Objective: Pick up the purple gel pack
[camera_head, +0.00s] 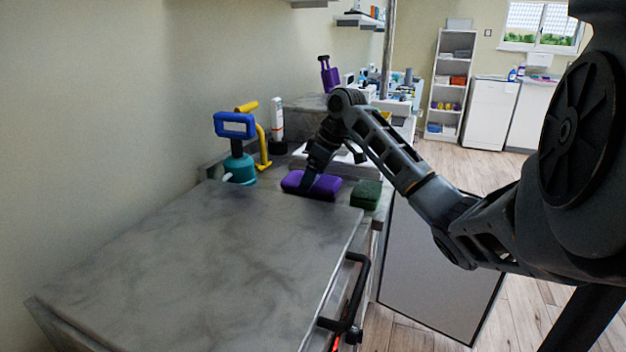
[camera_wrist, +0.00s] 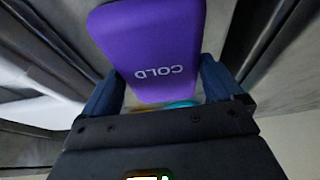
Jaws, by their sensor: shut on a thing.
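The purple gel pack (camera_head: 326,187) lies at the far end of the grey marble counter in the head view. In the wrist view the gel pack (camera_wrist: 150,45) fills the upper middle, with the word COLD on its face. My gripper (camera_head: 306,190) reaches down onto the pack from above. In the wrist view my gripper's two blue fingers (camera_wrist: 158,85) stand on either side of the pack and are shut on it. In the head view one finger hides part of the pack. I cannot tell whether the pack touches the counter.
A green block (camera_head: 366,195) sits just right of the pack. A teal pump bottle with a blue handle (camera_head: 235,126), a yellow bent handle (camera_head: 262,148) and a white bottle (camera_head: 277,122) stand to the left. The near marble counter top (camera_head: 210,260) is clear.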

